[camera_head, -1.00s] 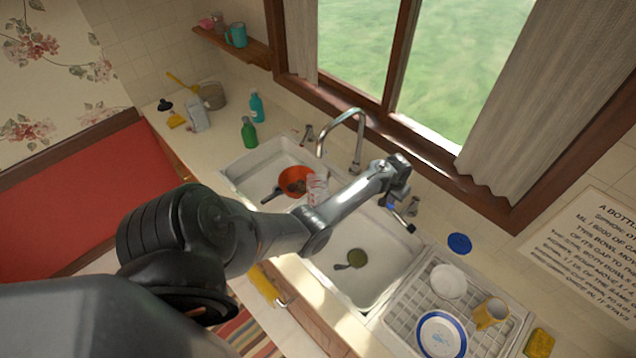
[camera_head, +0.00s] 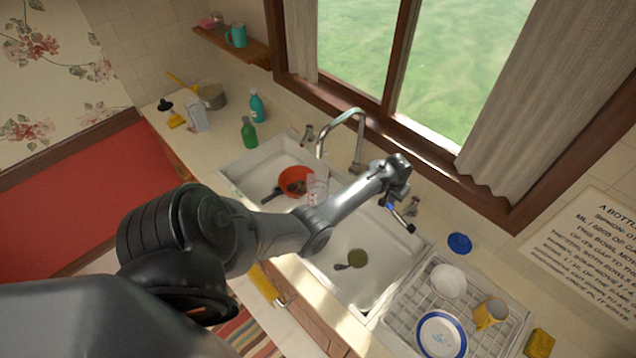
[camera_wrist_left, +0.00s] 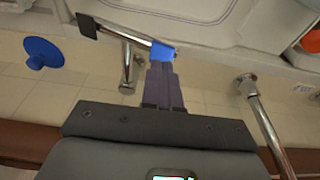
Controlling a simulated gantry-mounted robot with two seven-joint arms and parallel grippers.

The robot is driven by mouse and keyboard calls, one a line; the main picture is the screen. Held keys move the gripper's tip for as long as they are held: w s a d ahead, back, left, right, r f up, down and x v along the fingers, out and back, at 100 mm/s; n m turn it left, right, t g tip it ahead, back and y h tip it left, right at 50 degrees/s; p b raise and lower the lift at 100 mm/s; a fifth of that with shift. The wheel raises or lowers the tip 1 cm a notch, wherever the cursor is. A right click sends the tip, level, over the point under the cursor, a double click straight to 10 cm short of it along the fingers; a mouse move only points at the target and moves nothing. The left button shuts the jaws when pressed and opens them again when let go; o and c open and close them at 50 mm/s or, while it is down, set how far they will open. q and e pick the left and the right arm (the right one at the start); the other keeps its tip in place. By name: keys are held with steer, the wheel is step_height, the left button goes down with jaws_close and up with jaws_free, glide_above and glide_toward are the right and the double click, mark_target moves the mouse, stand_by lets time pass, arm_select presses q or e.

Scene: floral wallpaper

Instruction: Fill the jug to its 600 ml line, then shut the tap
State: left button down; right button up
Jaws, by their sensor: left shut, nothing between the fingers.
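The clear jug (camera_head: 317,188) stands under the spout of the chrome tap (camera_head: 343,118), by the divider between the two basins. My arm covers its lower part, and its water level and 600 ml line are too small to read. A chrome lever with a blue part (camera_wrist_left: 162,55) and a black end (camera_wrist_left: 88,27) crosses the left wrist view. The lever's black end also shows in the head view (camera_head: 410,228). My left gripper (camera_wrist_left: 162,68) is shut and empty, its fingertips at the blue part; I cannot tell whether they touch. My right gripper is not in view.
A drying rack (camera_head: 400,305) holds dishes at the lower right. A blue disc (camera_head: 459,243) lies beside the tap. Bottles (camera_head: 249,132) stand at the back left.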

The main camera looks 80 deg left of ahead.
arm_select(q)
steer(key=shift+f, duration=0.15)
steer(key=shift+f+b, duration=1.05)
steer(key=shift+f, duration=0.35)
step_height(320, 180, up, 3)
steer(key=p, duration=0.4)
steer(key=shift+r, duration=0.2)
steer(key=w+d, duration=0.2)
steer(key=d, duration=0.1)
steer(key=w+d, duration=0.4)
steer(key=d, duration=0.1)
steer(key=shift+d+f, duration=0.2)
steer(key=shift+d, duration=0.1)
steer(key=shift+w+d, duration=0.3)
steer(key=shift+d, duration=0.2)
